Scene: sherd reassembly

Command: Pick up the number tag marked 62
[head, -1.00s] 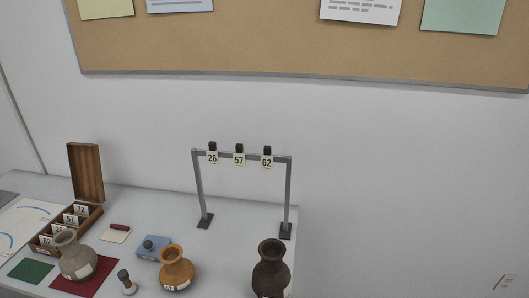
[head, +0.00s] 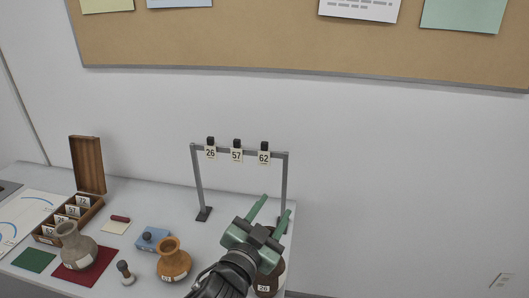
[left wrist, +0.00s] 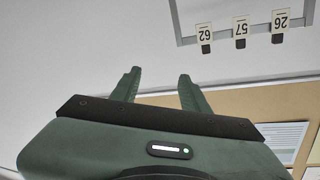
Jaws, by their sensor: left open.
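The number tag marked 62 (head: 264,157) hangs from a black clip at the right end of the grey rack's crossbar. In the left wrist view the 62 tag (left wrist: 204,33) shows upside down at the upper right. Tags 57 (head: 236,155) and 26 (head: 210,152) hang to its left in the head view. My left gripper (head: 270,208) is open and empty, below the 62 tag in the picture and in front of the rack's right post. In the left wrist view its fingers (left wrist: 158,84) are apart, with nothing between them. My right gripper is not in view.
A dark vase (head: 268,284) stands partly hidden behind my left arm. An orange vase (head: 173,262), a grey vase (head: 76,247), a blue block (head: 152,238) and a wooden tag box (head: 87,168) stand to the left. A cork board (head: 260,40) hangs on the wall.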

